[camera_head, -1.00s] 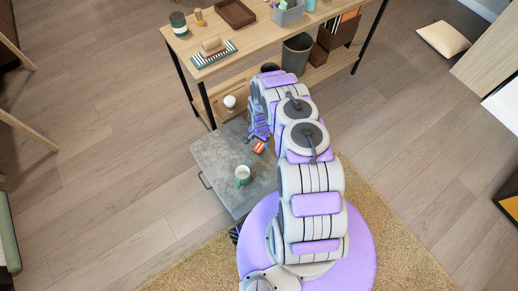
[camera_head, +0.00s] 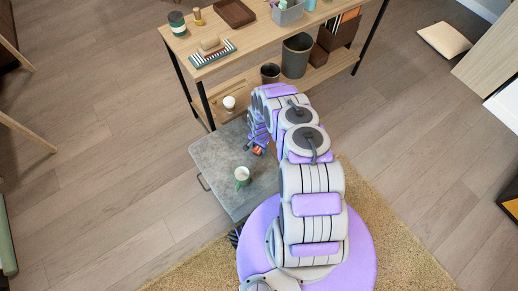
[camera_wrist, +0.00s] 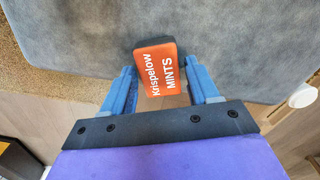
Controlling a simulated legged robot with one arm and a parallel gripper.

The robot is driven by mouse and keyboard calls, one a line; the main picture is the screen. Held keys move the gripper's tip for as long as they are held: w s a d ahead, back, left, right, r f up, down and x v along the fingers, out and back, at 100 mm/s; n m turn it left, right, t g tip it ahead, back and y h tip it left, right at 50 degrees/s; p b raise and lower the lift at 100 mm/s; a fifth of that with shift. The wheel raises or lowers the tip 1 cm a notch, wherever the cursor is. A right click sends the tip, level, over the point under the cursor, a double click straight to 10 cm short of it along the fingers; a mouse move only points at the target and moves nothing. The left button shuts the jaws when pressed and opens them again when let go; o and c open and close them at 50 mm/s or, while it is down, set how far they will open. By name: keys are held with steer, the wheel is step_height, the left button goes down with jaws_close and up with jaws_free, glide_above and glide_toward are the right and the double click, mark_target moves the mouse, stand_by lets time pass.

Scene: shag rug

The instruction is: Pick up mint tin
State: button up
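The mint tin is a small orange box with dark sides and white "Krispelow MINTS" lettering (camera_wrist: 157,66). It rests on the grey top of a small cabinet (camera_head: 218,160), and in the head view only a bit of its orange (camera_head: 257,150) shows beside my gripper. In the wrist view my gripper (camera_wrist: 158,72) has its two blue fingers apart, with the tin between and slightly beyond their tips. A narrow gap shows at the left finger; the right finger is very near the tin, and contact cannot be told.
A wooden shelf table (camera_head: 270,40) with a striped book, tray and bins stands just behind. A shaggy tan rug (camera_head: 385,235) lies beneath me. The floor at left is open.

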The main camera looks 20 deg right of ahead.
steer(key=c, duration=0.8)
steer(key=shift+r, duration=0.1)
